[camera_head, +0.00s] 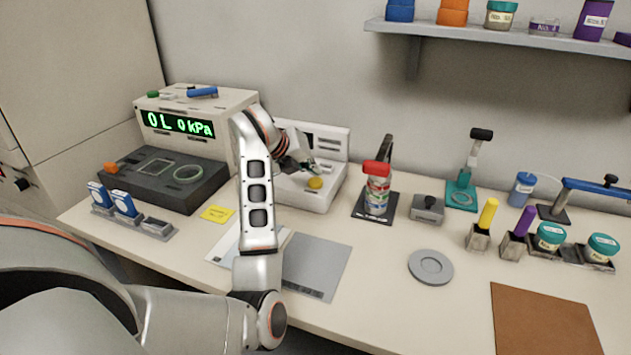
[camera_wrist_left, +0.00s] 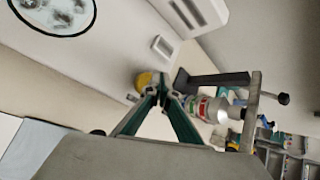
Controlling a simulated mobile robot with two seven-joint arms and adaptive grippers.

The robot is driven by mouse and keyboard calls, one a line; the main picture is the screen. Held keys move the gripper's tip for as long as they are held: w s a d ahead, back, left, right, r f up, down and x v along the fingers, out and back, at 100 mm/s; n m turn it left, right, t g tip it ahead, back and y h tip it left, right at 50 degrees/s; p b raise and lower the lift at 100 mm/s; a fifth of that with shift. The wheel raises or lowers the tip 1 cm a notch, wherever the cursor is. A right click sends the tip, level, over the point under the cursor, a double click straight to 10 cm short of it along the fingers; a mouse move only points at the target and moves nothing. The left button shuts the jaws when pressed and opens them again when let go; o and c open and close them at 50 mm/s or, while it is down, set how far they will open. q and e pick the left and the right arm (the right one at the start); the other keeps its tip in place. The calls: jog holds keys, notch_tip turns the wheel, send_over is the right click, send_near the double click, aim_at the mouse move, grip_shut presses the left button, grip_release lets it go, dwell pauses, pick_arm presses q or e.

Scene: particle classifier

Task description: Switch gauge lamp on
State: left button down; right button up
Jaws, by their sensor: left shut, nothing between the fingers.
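A white device (camera_head: 326,139) stands against the wall behind my left arm. It has an upright back panel, a low base and a yellow round button (camera_head: 315,183) on the base. My left gripper (camera_head: 308,170) is shut and empty, its tips just above the base near the button. In the left wrist view the shut fingers (camera_wrist_left: 167,90) show close to the yellow button (camera_wrist_left: 145,79), and I cannot tell whether they touch. A small white rocker-like part (camera_wrist_left: 163,46) and a round light window (camera_wrist_left: 55,12) also show there. No part is clearly marked as the lamp. My right gripper is not in view.
A pressure unit with a green display (camera_head: 178,124) stands at left. A red-capped spray can (camera_head: 377,188) stands right of the white device, near a grey box (camera_head: 427,208). A grey round plate (camera_head: 430,267) lies in front. The shelf (camera_head: 500,38) hangs above.

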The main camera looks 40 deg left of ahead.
aim_at(313, 182)
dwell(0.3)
pick_arm(q)
jog(key=shift+f, duration=0.45)
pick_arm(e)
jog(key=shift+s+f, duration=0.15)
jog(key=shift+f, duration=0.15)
pick_arm(q)
jog(key=shift+f+b, duration=0.65)
jog(key=shift+f, duration=0.25)
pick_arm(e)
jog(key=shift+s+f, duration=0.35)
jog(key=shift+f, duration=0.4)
pick_arm(q)
jog(key=shift+r, duration=0.1)
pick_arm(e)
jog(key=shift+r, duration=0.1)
pick_arm(q)
jog(key=shift+r+p, duration=0.8)
jog(key=shift+r, duration=0.45)
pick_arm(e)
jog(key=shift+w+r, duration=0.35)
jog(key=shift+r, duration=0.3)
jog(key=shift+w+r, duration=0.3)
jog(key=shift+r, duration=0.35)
